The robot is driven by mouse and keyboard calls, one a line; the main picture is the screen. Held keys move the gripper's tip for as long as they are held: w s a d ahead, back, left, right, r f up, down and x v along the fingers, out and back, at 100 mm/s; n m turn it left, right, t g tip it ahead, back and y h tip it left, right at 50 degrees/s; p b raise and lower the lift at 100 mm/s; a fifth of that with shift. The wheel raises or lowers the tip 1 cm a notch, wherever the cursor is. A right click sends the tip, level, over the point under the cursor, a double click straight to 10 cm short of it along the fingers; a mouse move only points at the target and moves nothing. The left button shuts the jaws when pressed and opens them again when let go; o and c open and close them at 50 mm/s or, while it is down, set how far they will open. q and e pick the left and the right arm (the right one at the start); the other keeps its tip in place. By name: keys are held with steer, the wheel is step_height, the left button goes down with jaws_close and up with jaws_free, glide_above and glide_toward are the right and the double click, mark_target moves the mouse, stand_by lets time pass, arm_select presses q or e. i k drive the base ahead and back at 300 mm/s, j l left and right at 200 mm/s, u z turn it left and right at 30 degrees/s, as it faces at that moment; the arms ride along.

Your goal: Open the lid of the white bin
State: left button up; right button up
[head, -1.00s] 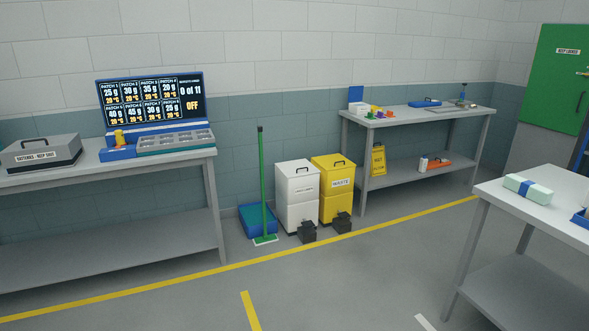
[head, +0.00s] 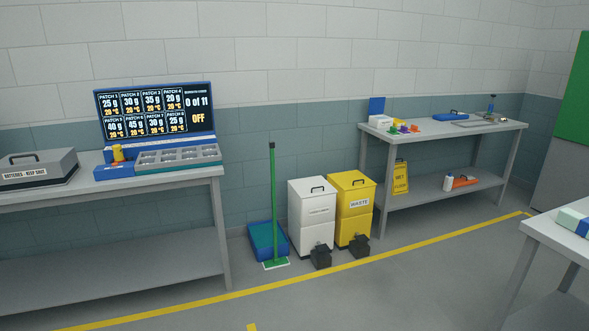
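The white bin (head: 309,218) stands on the floor against the back wall, near the middle of the head view. Its lid (head: 312,187) looks closed and has a dark handle on top. A label on its front is too small to read. A black pedal-like block (head: 321,257) sits on the floor at its front. Neither of my grippers shows in the head view.
A yellow waste bin (head: 353,211) stands close at the white bin's right. A green-handled broom (head: 273,205) and blue tray (head: 257,240) are at its left. Workbenches stand left (head: 210,175) and right (head: 440,135). Floor in front is clear, with a yellow line.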

mark_target(312, 184)
steer(key=i, duration=2.15)
steer(key=i+j, duration=0.1)
steer(key=i, duration=2.1)
steer(key=l+z, duration=0.05)
steer(key=l, duration=0.05)
